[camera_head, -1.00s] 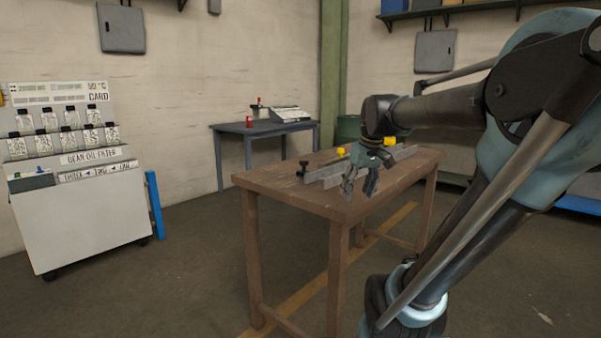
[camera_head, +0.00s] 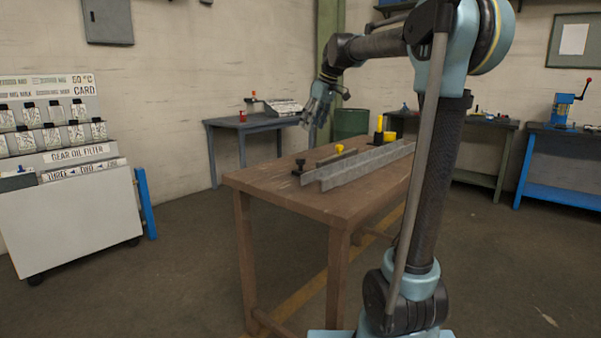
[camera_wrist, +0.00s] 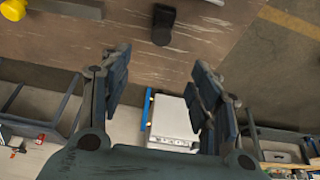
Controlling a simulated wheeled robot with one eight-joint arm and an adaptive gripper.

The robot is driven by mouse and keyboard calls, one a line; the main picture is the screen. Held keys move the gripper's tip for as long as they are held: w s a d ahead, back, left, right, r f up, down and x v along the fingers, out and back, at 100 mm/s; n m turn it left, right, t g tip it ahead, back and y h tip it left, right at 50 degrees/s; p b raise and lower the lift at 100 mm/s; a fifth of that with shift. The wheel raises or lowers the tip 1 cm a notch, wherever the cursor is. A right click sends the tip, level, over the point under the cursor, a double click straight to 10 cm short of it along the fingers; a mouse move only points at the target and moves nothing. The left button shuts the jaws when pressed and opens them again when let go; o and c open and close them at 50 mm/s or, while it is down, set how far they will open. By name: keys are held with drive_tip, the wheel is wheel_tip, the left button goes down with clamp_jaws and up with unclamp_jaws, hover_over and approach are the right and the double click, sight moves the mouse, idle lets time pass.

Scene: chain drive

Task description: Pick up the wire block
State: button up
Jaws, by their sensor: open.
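I cannot tell for sure which thing is the wire block. A small black block-like piece (camera_head: 299,166) stands at the left end of the brown wooden table (camera_head: 290,190). A black piece (camera_wrist: 163,24), likely the same one, shows in the wrist view near the table's edge. My gripper (camera_head: 313,122) is raised above and behind the table's far left corner, fingers pointing down.
Long grey metal bars (camera_head: 365,165) lie along the table. A yellow knob (camera_head: 339,148) sits beside them, and yellow pieces (camera_head: 389,136) are at the far end. The table's front left is clear.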

hover_over(300, 159)
drive_tip(key=d, duration=0.2)
drive_tip(key=f, duration=1)
drive_tip(key=shift+s+a, duration=0.15)
drive_tip(key=shift+a, duration=0.1)
drive_tip(key=shift+x, duration=2.9)
drive_tip(key=shift+s+d, duration=0.1)
drive_tip(key=shift+d, duration=0.05)
clamp_jaws()
wheel_tip(300, 159, up, 10)
drive_tip(key=c, duration=0.6)
unclamp_jaws()
drive_tip(key=shift+c, duration=0.2)
drive_tip(key=c, duration=0.4)
